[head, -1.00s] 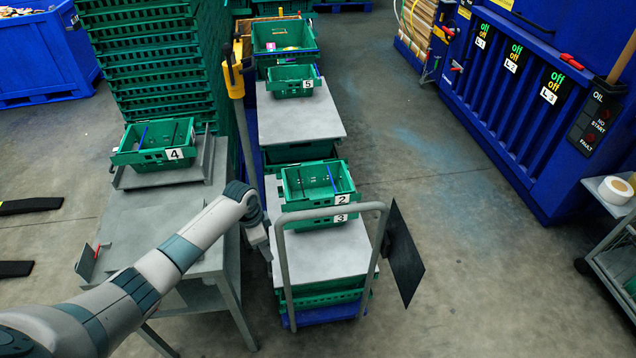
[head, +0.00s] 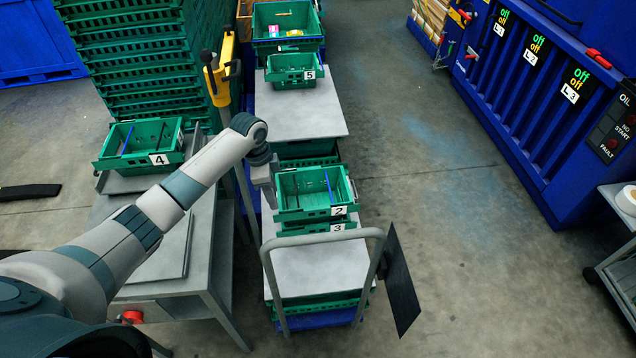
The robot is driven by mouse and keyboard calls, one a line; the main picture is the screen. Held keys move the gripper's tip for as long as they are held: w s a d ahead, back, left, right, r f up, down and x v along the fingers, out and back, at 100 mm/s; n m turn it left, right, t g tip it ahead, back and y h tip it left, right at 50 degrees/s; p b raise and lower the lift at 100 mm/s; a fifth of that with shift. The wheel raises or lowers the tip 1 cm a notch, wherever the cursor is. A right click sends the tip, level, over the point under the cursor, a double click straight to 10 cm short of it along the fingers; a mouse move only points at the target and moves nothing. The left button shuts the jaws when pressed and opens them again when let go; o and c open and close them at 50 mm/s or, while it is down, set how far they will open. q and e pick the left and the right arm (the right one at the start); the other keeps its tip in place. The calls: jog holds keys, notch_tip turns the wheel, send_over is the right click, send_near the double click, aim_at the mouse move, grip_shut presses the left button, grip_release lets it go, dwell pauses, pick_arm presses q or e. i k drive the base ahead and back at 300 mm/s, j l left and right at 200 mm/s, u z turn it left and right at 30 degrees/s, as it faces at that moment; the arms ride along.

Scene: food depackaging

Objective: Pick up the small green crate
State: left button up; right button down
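Several small green crates are in the head view. Crate 2 (head: 300,213) sits on top of crate 3 (head: 300,230) on the near cart. Crate 4 (head: 135,163) is on the grey table at left, and crate 5 (head: 290,82) is on the far cart. My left arm reaches across the table, and its gripper (head: 265,186) points down at the left side of crate 2. I cannot tell whether it touches the crate. Its fingertips are too small and partly hidden to show whether they are open. My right gripper is not in view.
The near cart (head: 335,265) has a bent handle bar (head: 322,238) at its front and a dark panel (head: 400,283) at its right. A tall green crate stack (head: 135,60) and yellow-topped pole (head: 220,80) stand behind the arm. Floor right of the cart is clear.

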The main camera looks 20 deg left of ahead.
aim_at(315, 204)
jog(key=i, duration=0.85)
